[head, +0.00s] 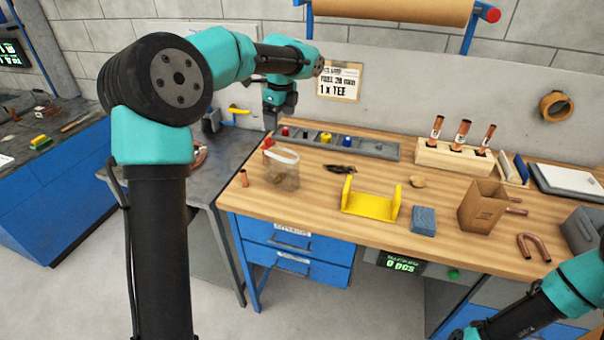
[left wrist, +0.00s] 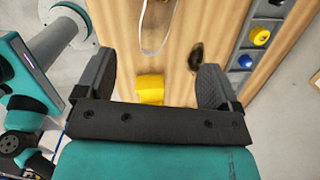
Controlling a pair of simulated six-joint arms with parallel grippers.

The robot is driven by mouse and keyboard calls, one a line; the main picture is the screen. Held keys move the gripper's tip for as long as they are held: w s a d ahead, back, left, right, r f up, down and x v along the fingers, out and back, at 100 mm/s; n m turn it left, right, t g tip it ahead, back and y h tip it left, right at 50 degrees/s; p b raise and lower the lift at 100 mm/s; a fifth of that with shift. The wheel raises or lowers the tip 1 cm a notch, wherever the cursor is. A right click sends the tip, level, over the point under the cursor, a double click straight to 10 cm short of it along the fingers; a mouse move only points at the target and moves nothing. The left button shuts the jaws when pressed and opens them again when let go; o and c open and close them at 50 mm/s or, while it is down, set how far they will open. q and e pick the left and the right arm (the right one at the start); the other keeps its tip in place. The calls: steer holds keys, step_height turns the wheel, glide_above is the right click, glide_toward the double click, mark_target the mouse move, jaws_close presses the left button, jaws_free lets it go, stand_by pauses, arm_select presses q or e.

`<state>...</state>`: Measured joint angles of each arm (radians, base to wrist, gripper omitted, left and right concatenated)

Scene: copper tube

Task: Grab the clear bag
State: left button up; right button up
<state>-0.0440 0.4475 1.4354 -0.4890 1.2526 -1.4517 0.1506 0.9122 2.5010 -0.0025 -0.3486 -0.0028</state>
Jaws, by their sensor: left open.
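The clear bag (head: 283,172) stands upright on the left part of the wooden bench, see-through with a pale rim at its top. In the left wrist view, a pale loop that looks like the bag's rim (left wrist: 149,48) shows at the top, beyond the fingers. My left gripper (head: 270,123) is above and behind the bag, apart from it. In the left wrist view its two fingers (left wrist: 157,65) are spread wide with nothing between them. My right arm enters at the lower right; its fingers are out of frame.
A yellow bracket (head: 370,205), a blue block (head: 423,221) and a cardboard box (head: 482,206) stand right of the bag. A grey parts tray (head: 345,142) lies behind it. A wooden rack (head: 455,158) holds copper tubes.

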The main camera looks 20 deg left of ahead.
arm_select(q)
steer(key=shift+w+d+r+m+y, duration=0.15)
steer(key=shift+d+r+m+y, duration=0.15)
steer(key=shift+d+r+m, duration=0.35)
glide_toward(280, 158)
steer(key=w+a+f, duration=0.2)
steer(key=w+f, duration=0.1)
steer(key=f, duration=0.3)
steer(key=shift+a+f, duration=0.2)
steer(key=shift+f, duration=0.2)
steer(key=shift+a+f, duration=0.1)
steer(key=shift+f, duration=1.2)
steer(key=shift+a+f, duration=0.15)
steer(key=shift+f, duration=1.15)
steer(key=shift+c, duration=0.2)
